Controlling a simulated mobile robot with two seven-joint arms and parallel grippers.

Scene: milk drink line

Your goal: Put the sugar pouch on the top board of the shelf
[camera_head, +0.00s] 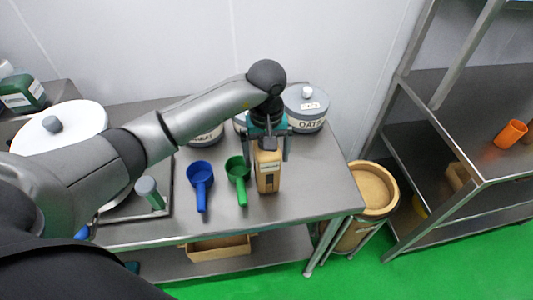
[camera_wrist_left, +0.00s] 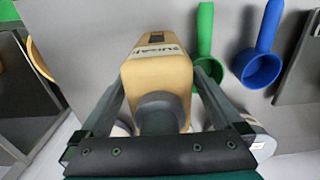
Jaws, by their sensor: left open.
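My left gripper (camera_head: 269,150) is above and around the pouch from behind, with one finger on each side. In the left wrist view the open fingers (camera_wrist_left: 160,88) flank the pouch; whether they touch it is unclear. The metal shelf (camera_head: 480,110) stands at the right; its upper part is cut off by the frame. My right gripper is not in view.
A green scoop (camera_head: 238,175) and a blue scoop (camera_head: 200,180) lie left of the pouch. A grey "OATS" canister (camera_head: 305,110) stands behind it. A tan bin (camera_head: 372,190) stands between table and shelf. An orange cup (camera_head: 510,133) is on a shelf board.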

